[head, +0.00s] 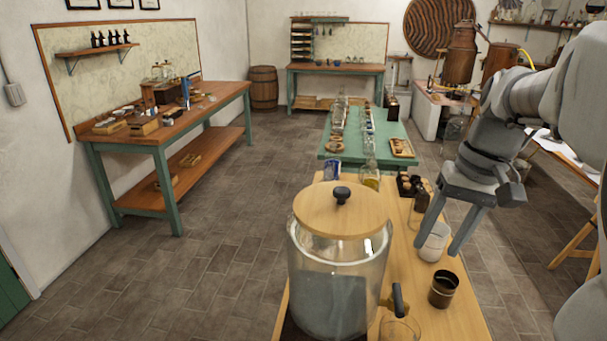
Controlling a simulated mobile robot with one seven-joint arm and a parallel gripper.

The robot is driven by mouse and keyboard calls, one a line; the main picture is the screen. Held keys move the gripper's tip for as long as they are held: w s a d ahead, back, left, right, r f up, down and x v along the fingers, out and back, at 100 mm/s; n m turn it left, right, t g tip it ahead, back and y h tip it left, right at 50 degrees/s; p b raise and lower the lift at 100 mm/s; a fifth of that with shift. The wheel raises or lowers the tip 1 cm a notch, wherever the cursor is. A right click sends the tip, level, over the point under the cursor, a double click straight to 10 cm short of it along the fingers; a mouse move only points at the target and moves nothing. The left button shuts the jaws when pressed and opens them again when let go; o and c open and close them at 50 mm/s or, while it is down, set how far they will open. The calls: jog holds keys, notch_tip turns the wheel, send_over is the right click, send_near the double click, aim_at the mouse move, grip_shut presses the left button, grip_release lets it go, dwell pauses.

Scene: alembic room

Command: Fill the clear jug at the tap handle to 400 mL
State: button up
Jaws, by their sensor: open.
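A large glass dispenser (339,262) with a round wooden lid stands at the near end of the wooden table, with bluish-grey contents. Its tap handle (398,298), dark and upright, sticks out from its right side. A clear jug (400,329) shows by its rim just below the tap, at the bottom edge of the picture. The rest of the jug is cut off, so its water level and markings are hidden. My gripper (438,250) is open and empty, pointing down over the table's right side, above and right of the tap and jug.
A white cup (434,242) appears between my fingers, and a dark cup (443,289) stands nearer, right of the tap. Small bottles and a dark rack (410,184) stand farther back. A green table (335,151) with glassware lies beyond. Floor is clear on the left.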

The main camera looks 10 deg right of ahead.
aim_at(402, 309)
jog(key=a+f, duration=0.1)
jog(key=f, duration=0.4)
jog(key=a+f+b, duration=0.1)
jog(key=f, duration=0.5)
jog(key=a+f+b, duration=0.1)
jog(key=f, duration=0.5)
jog(key=shift+w, duration=0.4)
grip_shut()
jog(key=c, duration=0.8)
grip_release()
grip_shut()
jog(key=shift+r, duration=0.1)
jog(key=shift+d+n, duration=0.55)
jog(key=shift+n, duration=0.65)
